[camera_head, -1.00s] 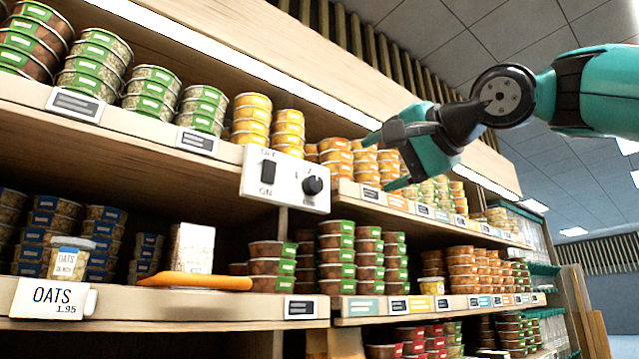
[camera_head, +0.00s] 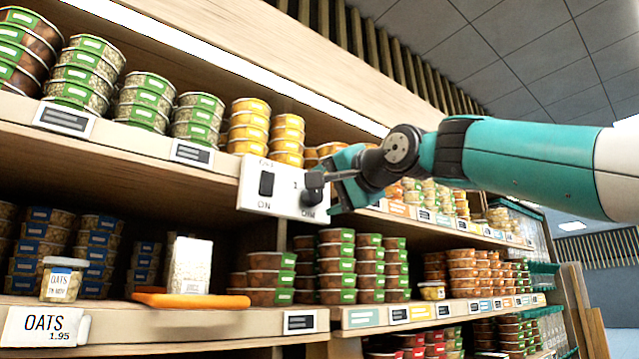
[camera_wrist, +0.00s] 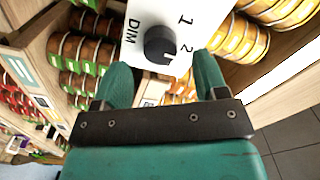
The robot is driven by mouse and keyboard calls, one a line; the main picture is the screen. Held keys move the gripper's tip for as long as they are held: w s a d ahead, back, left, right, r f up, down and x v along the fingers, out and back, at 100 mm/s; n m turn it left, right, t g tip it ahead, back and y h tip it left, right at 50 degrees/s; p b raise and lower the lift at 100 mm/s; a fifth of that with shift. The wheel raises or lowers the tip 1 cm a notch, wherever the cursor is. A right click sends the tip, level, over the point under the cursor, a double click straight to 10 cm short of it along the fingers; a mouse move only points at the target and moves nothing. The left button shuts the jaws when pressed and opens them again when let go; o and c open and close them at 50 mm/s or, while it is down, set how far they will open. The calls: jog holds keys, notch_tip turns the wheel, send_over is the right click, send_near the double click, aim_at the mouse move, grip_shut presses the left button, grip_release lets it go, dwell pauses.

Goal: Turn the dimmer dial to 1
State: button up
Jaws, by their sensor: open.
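The black dimmer dial (camera_head: 314,181) sits on the right part of a white switch panel (camera_head: 284,187) fixed to the shelf edge. In the wrist view the dial (camera_wrist: 159,45) is a round black knob with "DIM", "1" and "2" printed around it on the panel (camera_wrist: 184,11). My gripper (camera_wrist: 160,72) is open, its teal fingers just short of the dial and to either side of it. In the head view my gripper (camera_head: 335,180) is at the panel's right side and partly covers the dial. I cannot tell whether a finger touches it.
A black on/off rocker switch (camera_head: 266,184) sits on the panel's left. Stacked yellow cans (camera_head: 288,140) stand on the shelf behind. Open aisle lies right.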

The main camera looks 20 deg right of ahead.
aim_at(316, 196)
jog(key=shift+p+x, duration=0.5)
jog(key=shift+x, duration=1.15)
jog(key=shift+c, duration=0.2)
jog(key=c, duration=0.9)
jog(key=shift+f+n, duration=0.1)
jog(key=shift+n, duration=0.2)
jog(key=n+b, duration=0.2)
jog(key=n, duration=0.3)
jog(key=n+b, duration=0.1)
jog(key=n, duration=0.5)
jog(key=shift+n, duration=0.3)
